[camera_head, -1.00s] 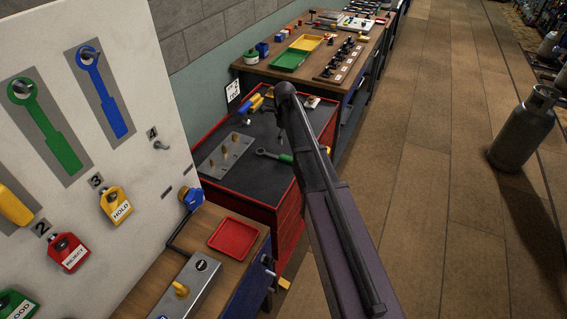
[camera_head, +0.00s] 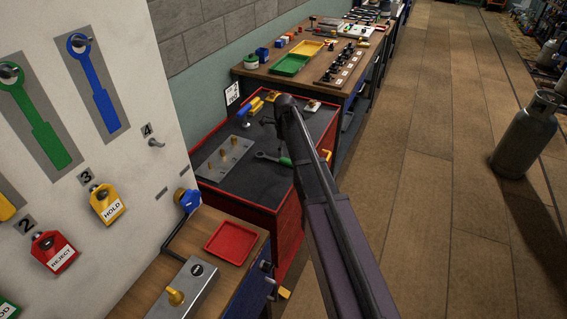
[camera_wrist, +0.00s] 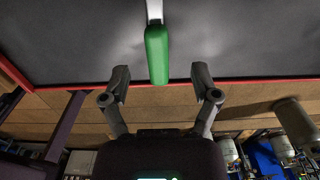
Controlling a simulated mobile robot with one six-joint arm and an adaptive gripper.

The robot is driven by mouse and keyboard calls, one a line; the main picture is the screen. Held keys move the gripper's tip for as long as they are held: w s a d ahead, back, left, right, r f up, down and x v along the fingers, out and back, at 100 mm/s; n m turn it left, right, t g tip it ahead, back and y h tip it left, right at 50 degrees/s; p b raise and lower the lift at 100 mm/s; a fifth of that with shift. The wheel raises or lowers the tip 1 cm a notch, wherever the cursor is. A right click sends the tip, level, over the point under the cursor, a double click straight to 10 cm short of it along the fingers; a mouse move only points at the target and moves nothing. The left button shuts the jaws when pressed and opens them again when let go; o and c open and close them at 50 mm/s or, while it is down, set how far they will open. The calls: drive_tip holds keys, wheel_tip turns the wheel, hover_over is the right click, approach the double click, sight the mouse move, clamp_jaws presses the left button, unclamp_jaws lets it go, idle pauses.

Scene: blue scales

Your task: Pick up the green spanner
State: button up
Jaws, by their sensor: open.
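The green spanner lies on the dark top of the red cart (camera_head: 236,186), its grey head to the left and its green handle (camera_head: 285,161) partly behind my arm. In the wrist view the green handle (camera_wrist: 157,52) points towards my gripper, with its pale metal shaft at the top edge. My gripper (camera_wrist: 160,76) is open, with one finger on each side of the handle's near end in the picture. I cannot tell the height between the fingers and the handle.
A grey plate with pegs (camera_head: 226,157) and yellow and blue tools (camera_head: 250,107) share the cart top. A white board (camera_head: 110,165) with hanging green and blue spanner shapes stands left. A bench with trays (camera_head: 290,65) stands behind.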

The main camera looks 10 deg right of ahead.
sight(284, 158)
drive_tip(key=shift+f, duration=0.1)
drive_tip(key=shift+s+f+b, duration=0.15)
drive_tip(key=shift+f+b, duration=2.35)
drive_tip(key=shift+b, duration=0.1)
clamp_jaws()
